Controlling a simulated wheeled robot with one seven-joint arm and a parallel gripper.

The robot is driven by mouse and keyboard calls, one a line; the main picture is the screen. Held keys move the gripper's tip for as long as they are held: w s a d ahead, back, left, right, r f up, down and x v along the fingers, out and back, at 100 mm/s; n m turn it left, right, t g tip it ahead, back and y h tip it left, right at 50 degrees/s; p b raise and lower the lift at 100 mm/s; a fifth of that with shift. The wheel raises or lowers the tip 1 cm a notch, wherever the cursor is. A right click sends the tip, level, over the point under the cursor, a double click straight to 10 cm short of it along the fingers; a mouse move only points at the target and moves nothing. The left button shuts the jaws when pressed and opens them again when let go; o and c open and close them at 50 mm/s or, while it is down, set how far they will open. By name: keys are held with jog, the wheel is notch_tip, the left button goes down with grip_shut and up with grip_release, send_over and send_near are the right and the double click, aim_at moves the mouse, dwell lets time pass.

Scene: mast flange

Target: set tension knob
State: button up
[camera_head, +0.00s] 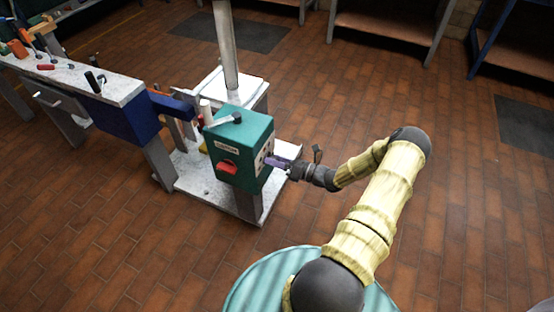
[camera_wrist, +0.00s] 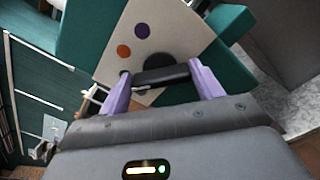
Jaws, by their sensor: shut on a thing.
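The tension knob (camera_wrist: 165,76) is a black bar handle on the white face plate (camera_wrist: 112,66) of a teal box. In the wrist view the purple fingers of my gripper (camera_wrist: 161,82) are shut on the bar, one at each end. A dark disc shows behind the bar. In the head view my gripper (camera_head: 281,162) touches the right side of the teal box (camera_head: 247,126); the knob is hidden there by my gripper.
A red part (camera_head: 228,167) sticks out of the box's front. A grey pole (camera_head: 226,50) stands behind it. A workbench (camera_head: 75,72) with tools and a blue block is at the left. The tiled floor to the right is clear, with shelves at the back.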

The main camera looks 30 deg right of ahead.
jog(key=shift+d, duration=0.1)
jog(key=o, duration=1)
jog(key=p+v, duration=0.1)
jog(key=v, duration=1.6)
jog(key=shift+s+d+p, duration=0.15)
jog(key=shift+p, duration=0.15)
